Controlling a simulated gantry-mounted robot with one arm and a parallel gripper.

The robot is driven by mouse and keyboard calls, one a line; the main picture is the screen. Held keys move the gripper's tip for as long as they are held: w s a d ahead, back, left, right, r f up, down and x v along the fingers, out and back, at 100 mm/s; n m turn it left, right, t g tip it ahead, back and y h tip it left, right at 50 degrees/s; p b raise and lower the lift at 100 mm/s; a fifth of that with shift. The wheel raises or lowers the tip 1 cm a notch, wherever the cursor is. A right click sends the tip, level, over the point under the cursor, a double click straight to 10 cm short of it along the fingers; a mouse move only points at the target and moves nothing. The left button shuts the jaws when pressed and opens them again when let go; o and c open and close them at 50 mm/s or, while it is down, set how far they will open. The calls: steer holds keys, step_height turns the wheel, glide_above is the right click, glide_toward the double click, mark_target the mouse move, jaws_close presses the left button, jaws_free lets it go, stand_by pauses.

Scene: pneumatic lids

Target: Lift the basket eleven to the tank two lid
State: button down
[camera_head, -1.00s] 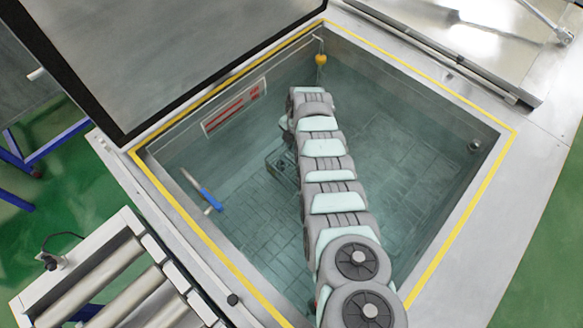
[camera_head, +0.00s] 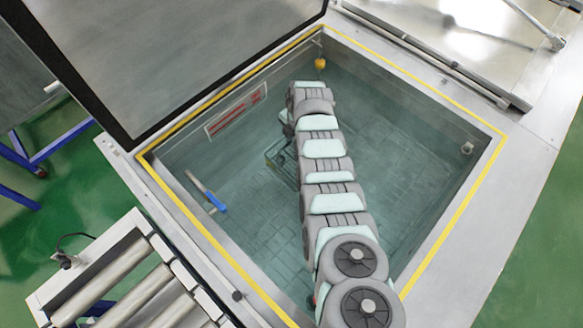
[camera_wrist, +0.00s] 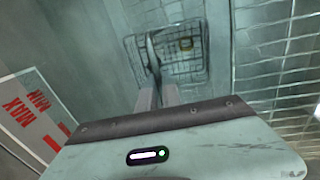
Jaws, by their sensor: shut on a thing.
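The open tank (camera_head: 420,255) has a yellow-edged rim, and my arm reaches down into it. A wire-mesh basket (camera_head: 277,155) is partly hidden behind my arm in the head view. In the wrist view the basket (camera_wrist: 190,70) lies beyond my gripper (camera_wrist: 157,92), with a small yellow item in it. My gripper is shut on the basket's upright handle (camera_wrist: 151,50). The fingertips are small and the exact contact is hard to see. The large raised lid (camera_head: 170,50) stands at the tank's upper left. I cannot read any basket or tank number.
A red-marked level plate (camera_head: 236,110) is on the tank's left wall; it reads MAX and MIN in the wrist view. A blue-handled tool (camera_head: 207,192) hangs at the left wall. A roller conveyor (camera_head: 130,285) stands at lower left. A closed metal cover (camera_head: 450,40) lies upper right.

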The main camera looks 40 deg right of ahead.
step_height(320, 180, up, 6)
steer(key=p, duration=0.3)
steer(key=shift+w+d+r+p, duration=0.1)
steer(key=shift+p, duration=0.3)
step_height(320, 180, up, 30)
steer(key=p, duration=1.3)
stand_by(0.5)
stand_by(3.9)
